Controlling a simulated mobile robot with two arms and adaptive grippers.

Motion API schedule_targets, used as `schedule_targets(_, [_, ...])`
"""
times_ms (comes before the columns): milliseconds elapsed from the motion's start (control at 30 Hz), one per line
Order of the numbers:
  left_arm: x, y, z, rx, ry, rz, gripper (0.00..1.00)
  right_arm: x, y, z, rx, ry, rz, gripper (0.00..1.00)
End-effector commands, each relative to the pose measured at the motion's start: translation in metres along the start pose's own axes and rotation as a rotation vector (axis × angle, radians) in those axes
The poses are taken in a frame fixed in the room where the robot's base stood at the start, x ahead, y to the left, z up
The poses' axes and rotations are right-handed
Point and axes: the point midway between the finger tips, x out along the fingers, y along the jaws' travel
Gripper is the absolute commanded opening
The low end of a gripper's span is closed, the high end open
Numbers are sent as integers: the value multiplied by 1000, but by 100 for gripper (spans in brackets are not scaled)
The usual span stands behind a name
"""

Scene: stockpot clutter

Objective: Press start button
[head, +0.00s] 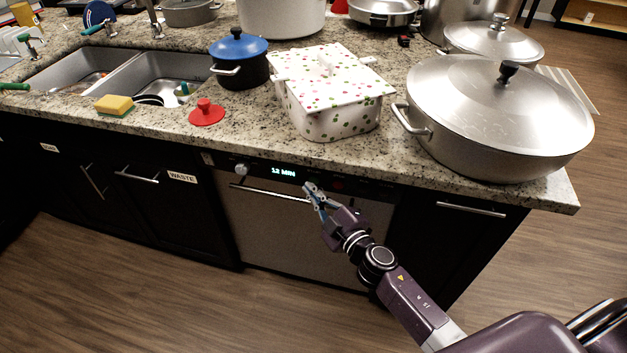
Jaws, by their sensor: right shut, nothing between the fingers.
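The dishwasher (285,225) is built in under the counter, with its door closed. Its black control panel (262,170) has a lit display (283,172) reading "12 MIN" and a round silver knob (242,169) at the left. A faint dark red spot (338,184) shows on the panel to the right of the display; I cannot tell whether it is the start button. My right gripper (309,188) is shut and empty, with its tips just in front of the panel, right of the display. Whether it touches the panel cannot be told. My left gripper is not in view.
Above the panel, the granite counter (240,130) holds a large steel pan (500,110), a patterned white pot (330,110), a blue-lidded pot (240,72), a red lid (207,113) and a sponge (115,105). The dishwasher's handle bar (270,192) runs below the panel. The floor in front is clear.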

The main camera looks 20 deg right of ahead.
Motion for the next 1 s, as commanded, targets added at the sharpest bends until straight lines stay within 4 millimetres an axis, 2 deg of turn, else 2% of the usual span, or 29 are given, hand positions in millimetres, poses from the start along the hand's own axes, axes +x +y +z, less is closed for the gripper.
schedule_targets(1000, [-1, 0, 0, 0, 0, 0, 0, 8, 6, 6, 0, 0, 0, 0])
